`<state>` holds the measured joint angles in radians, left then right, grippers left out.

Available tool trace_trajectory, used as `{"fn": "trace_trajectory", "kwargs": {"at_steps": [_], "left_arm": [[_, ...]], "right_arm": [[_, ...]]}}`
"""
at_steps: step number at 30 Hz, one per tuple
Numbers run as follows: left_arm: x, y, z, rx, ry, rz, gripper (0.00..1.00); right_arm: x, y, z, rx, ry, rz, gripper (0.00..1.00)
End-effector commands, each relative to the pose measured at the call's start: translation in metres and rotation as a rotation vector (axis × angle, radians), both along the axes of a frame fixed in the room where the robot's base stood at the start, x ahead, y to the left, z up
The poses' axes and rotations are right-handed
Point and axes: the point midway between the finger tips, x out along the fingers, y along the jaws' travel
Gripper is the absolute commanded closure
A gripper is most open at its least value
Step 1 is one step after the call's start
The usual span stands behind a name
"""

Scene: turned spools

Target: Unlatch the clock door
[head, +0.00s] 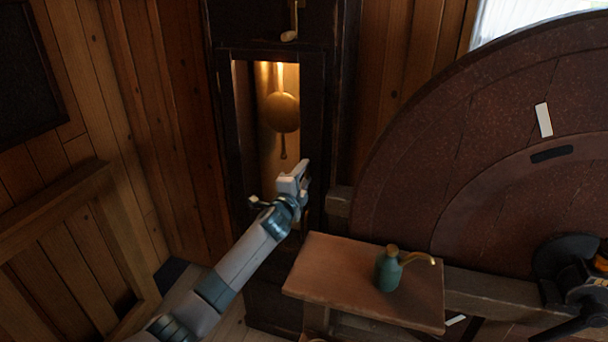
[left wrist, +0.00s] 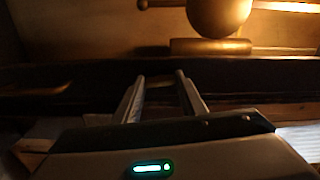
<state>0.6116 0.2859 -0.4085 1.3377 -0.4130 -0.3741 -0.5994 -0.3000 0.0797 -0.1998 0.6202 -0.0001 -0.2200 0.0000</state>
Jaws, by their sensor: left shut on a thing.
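The clock door (head: 313,100) is a dark wooden frame in the tall clock case, in the upper middle of the head view. It looks flush with the case. A round brass pendulum (head: 282,112) shows through its opening, and also in the left wrist view (left wrist: 218,14). My left gripper (head: 303,172) is at the door's right-hand stile, low down. Its fingers (left wrist: 163,80) reach the dark frame and are shut on a small part there, apparently the latch. The fingers mostly hide that part, so its position cannot be told. My right gripper is out of view.
A small wooden table (head: 340,270) stands in front and to the right, with a green oil can (head: 388,270) on it. A large reddish wheel (head: 480,140) fills the right side. A wooden railing (head: 60,215) stands at the left.

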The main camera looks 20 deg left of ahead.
Motion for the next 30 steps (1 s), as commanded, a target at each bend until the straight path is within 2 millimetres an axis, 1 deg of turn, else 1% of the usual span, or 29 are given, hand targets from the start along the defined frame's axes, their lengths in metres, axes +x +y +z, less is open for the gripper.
{"fn": "trace_trajectory", "kwargs": {"at_steps": [3, 9, 23, 24, 25, 26, 30], "left_arm": [[-0.0001, 0.0000, -0.0004, 0.063, -0.001, 0.000, 0.85], [-0.0001, -0.0001, -0.0009, 0.124, -0.002, 0.000, 0.85], [-0.0002, -0.0003, -0.0014, 0.141, -0.003, 0.000, 0.85], [-0.0002, -0.0004, -0.0014, 0.141, -0.003, 0.000, 0.55], [-0.0002, -0.0004, -0.0014, 0.140, -0.003, 0.000, 0.48], [-0.0002, -0.0004, -0.0013, 0.140, -0.003, 0.000, 0.44], [-0.0001, -0.0003, -0.0009, 0.139, -0.004, 0.000, 0.44]], "right_arm": [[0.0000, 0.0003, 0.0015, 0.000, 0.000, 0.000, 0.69], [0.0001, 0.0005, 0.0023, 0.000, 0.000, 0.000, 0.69], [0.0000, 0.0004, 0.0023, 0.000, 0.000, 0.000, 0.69], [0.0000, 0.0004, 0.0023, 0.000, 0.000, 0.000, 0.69], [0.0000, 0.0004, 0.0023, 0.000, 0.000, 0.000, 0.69], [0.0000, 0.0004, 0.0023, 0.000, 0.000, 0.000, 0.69], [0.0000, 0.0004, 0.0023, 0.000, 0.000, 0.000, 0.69]]}}
